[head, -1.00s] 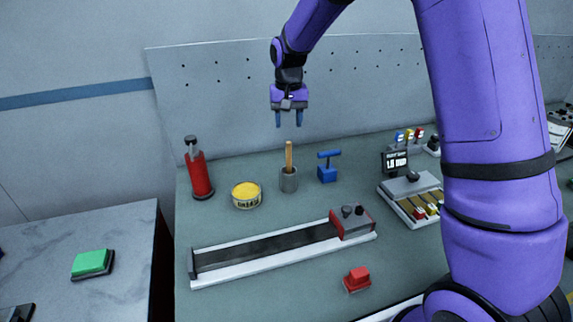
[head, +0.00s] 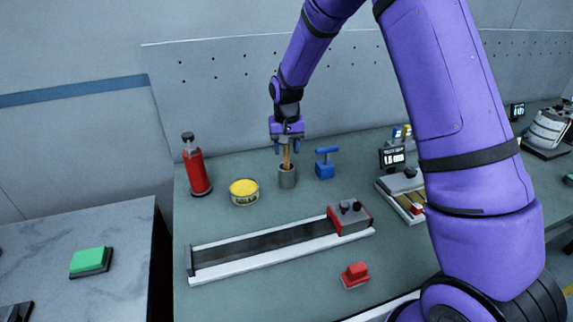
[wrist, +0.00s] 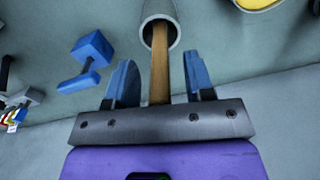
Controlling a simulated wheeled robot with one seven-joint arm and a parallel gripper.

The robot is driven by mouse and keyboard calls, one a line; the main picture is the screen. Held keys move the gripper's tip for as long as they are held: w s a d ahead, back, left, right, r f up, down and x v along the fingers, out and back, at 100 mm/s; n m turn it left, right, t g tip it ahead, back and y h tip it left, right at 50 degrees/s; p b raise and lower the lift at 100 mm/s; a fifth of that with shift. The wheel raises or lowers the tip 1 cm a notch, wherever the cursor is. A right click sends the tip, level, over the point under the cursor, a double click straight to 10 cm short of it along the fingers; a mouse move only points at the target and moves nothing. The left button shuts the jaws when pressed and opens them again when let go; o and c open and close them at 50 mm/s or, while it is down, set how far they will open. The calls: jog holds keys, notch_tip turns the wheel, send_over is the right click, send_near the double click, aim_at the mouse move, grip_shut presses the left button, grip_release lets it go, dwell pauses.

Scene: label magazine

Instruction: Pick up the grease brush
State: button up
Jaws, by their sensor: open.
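The grease brush (head: 286,157) stands upright in a grey cylindrical holder (head: 287,178) on the bench, with its wooden handle up. My gripper (head: 286,150) is open and lowered over the top of the handle. In the wrist view the wooden handle of the brush (wrist: 160,70) runs between the two blue fingers of my gripper (wrist: 159,82), with a gap on each side. The holder (wrist: 158,14) shows beyond the fingertips. The brush's lower end is hidden inside the holder.
A yellow-topped tin (head: 244,190) and a red bottle (head: 196,170) stand left of the holder. A blue T-handled tool (head: 325,164) stands close on its right. A long track (head: 265,247) and a red button (head: 355,273) lie in front. A pegboard (head: 225,85) rises behind.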

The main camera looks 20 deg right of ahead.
jog(key=shift+c, duration=0.3)
grip_shut()
jog(key=shift+r, duration=0.1)
